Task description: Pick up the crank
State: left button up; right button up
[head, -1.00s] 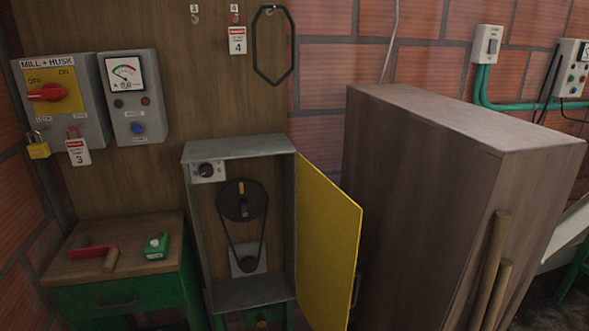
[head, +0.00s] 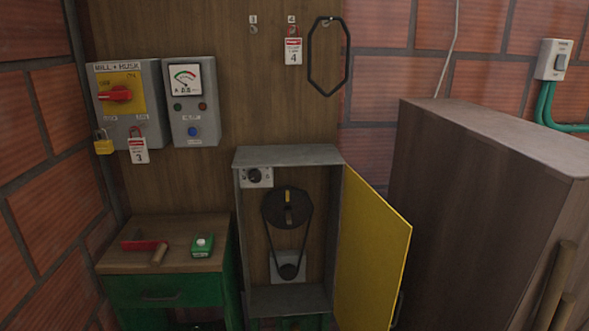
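The crank (head: 146,245) lies on the wooden top of a small green cabinet (head: 185,258) at the lower left. It has a red arm and a wooden handle pointing toward the front. A small green and white device (head: 202,245) lies to its right, apart from it. Neither of my grippers shows in the head view.
An open grey box (head: 290,155) with a belt and pulleys stands right of the cabinet, its yellow door (head: 372,250) swung out to the right. A large brown wooden casing (head: 470,200) fills the right. A switch box (head: 122,95) and a meter box (head: 192,100) hang above the crank.

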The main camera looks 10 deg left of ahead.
aim_at(130, 243)
jog(key=u, duration=1.25)
